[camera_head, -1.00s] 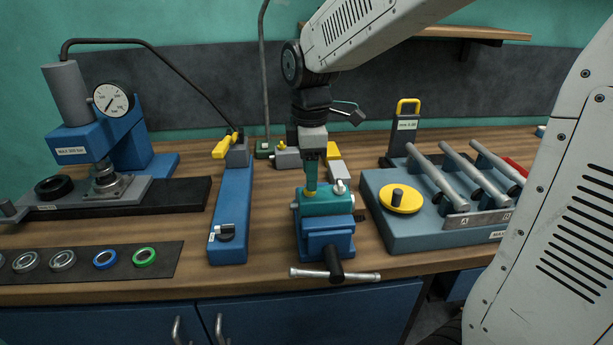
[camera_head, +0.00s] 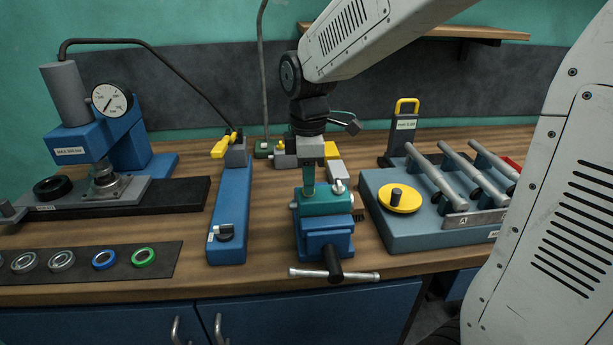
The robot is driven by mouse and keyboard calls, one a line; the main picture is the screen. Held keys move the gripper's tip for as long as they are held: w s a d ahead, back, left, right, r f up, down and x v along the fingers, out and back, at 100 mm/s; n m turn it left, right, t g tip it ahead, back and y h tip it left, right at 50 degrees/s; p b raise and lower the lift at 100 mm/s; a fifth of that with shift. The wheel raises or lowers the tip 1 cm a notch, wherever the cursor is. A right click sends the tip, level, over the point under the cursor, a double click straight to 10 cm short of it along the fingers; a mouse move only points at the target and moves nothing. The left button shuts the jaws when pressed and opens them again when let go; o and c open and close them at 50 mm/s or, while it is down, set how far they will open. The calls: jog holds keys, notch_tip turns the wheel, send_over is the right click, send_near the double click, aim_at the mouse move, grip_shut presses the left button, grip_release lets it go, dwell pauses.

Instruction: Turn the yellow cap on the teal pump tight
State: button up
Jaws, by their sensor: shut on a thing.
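The teal pump (camera_head: 327,203) is held in the blue vise (camera_head: 326,243) at the middle of the bench's front. My gripper (camera_head: 308,188) points straight down onto the left part of the pump's top. Its jaws are shut, and the near finger hides what lies between the tips. The yellow cap showed at this spot a second ago and is now hidden behind the finger.
Left of the vise lies a long blue tool (camera_head: 231,210); right of it stands a blue-grey fixture (camera_head: 400,238) with a yellow disc (camera_head: 400,199) and slanted grey bars. A press with a gauge (camera_head: 110,99) is at the far left. The vise handle (camera_head: 333,274) juts out in front.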

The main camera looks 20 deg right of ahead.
jog(key=m, duration=0.5)
jog(key=shift+w, duration=0.1)
jog(key=m, duration=1)
jog(key=shift+r+m, duration=0.1)
jog(key=shift+m, duration=2.2)
jog(key=o, duration=1)
